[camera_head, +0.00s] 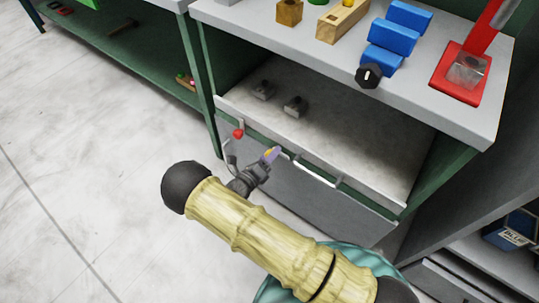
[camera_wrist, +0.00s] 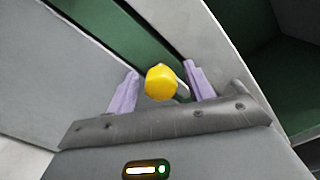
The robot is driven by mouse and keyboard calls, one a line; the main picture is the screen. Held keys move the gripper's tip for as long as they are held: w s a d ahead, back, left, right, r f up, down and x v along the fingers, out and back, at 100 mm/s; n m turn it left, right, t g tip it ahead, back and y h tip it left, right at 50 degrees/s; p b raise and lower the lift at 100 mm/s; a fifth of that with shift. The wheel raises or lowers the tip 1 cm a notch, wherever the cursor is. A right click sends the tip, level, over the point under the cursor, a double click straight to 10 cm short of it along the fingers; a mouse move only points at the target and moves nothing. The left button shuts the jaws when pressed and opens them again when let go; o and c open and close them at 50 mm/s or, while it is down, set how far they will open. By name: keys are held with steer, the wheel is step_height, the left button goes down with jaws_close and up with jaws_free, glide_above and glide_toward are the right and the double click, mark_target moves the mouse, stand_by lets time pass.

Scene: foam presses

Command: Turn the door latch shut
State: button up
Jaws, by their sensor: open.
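A grey door panel (camera_head: 320,200) fronts the lower bay of the green bench, with a white bar handle (camera_head: 315,172) near its top edge. A yellow knob (camera_wrist: 160,82), which seems to belong to the door latch, stands out from the panel area. My gripper (camera_wrist: 161,70) has its two purple fingers open, one on each side of the knob, with gaps showing on both sides. In the head view my gripper (camera_head: 271,154) is at the top of the panel, left of the handle; the knob is mostly hidden there. How far the latch is turned cannot be told.
A red knob (camera_head: 238,133) on a bent metal lever is just left of my gripper. The shelf (camera_head: 350,150) above the panel holds two small dark-grey parts. Blue blocks (camera_head: 394,35) and a red press (camera_head: 465,70) stand on the benchtop. Floor at left is clear.

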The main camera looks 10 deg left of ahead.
steer(key=c, duration=1)
steer(key=shift+o, duration=0.2)
steer(key=shift+m, duration=0.3)
steer(key=m+p, duration=0.3)
steer(key=m, duration=0.1)
steer(key=shift+r, duration=0.15)
steer(key=m+p, duration=0.2)
steer(key=m, duration=0.2)
steer(key=shift+m+p, duration=0.3)
steer(key=shift+p, duration=0.1)
steer(key=m+p, duration=0.2)
steer(key=m, duration=0.2)
steer(key=shift+s+m, duration=0.1)
steer(key=shift+m, duration=0.2)
steer(key=shift+f+m+p, duration=0.2)
steer(key=shift+m+p, duration=0.85)
steer(key=shift+m, duration=1.05)
